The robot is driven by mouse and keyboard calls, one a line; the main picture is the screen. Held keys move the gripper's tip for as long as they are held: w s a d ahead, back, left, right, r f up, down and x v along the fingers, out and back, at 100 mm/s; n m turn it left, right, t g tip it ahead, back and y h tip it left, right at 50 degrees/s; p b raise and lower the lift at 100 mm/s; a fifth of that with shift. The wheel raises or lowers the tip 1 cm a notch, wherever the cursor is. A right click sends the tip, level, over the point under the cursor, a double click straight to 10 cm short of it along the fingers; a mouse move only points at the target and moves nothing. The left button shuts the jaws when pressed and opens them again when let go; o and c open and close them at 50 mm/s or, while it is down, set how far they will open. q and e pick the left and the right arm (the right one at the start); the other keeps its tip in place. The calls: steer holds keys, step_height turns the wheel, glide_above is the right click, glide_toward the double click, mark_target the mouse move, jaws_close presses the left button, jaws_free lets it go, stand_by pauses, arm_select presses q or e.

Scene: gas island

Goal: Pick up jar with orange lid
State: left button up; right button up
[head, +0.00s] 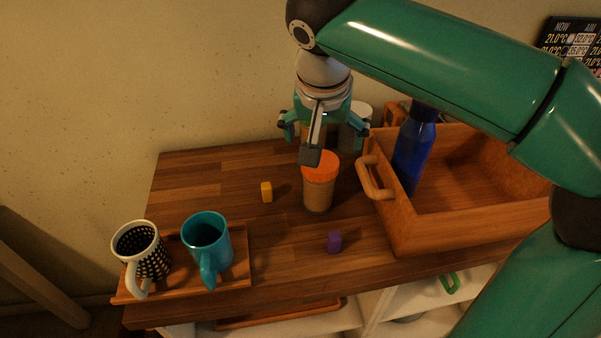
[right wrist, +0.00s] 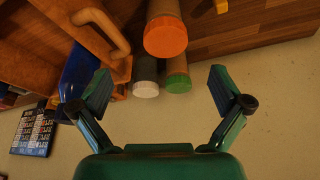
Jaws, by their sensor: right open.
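The jar with the orange lid (head: 319,184) stands upright on the wooden counter, left of the wooden crate's handle. In the right wrist view its orange lid (right wrist: 165,37) is at the top, beyond the fingertips. My right gripper (head: 322,142) hangs from above, behind and over the jar; one finger overlaps the lid's upper edge in the head view. In the right wrist view the right gripper (right wrist: 160,88) is wide open with nothing between its fingers. Whether a finger touches the jar cannot be told. My left gripper is not in view.
A jar with a green lid (right wrist: 178,83) and one with a white lid (right wrist: 146,89) stand behind the orange-lidded jar. A wooden crate (head: 440,228) holds a blue bottle (head: 413,150).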

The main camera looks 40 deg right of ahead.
mark_target(321, 167)
steer(key=x, duration=0.3)
steer(key=b+x, duration=0.1)
steer(key=x, duration=0.6)
steer(key=shift+w+f+b, duration=0.1)
steer(key=shift+w+b, duration=0.2)
steer(key=shift+w, duration=0.1)
steer(key=shift+w+d+f, duration=0.1)
steer(key=shift+d+f, duration=0.1)
steer(key=shift+f, duration=0.4)
steer(key=shift+w+x, duration=0.15)
steer(key=shift+x, duration=1.2)
steer(key=shift+w+x, duration=0.15)
steer(key=shift+x, duration=1.2)
steer(key=shift+a+r, duration=0.1)
steer(key=shift+r, duration=0.1)
steer(key=c, duration=1.5)
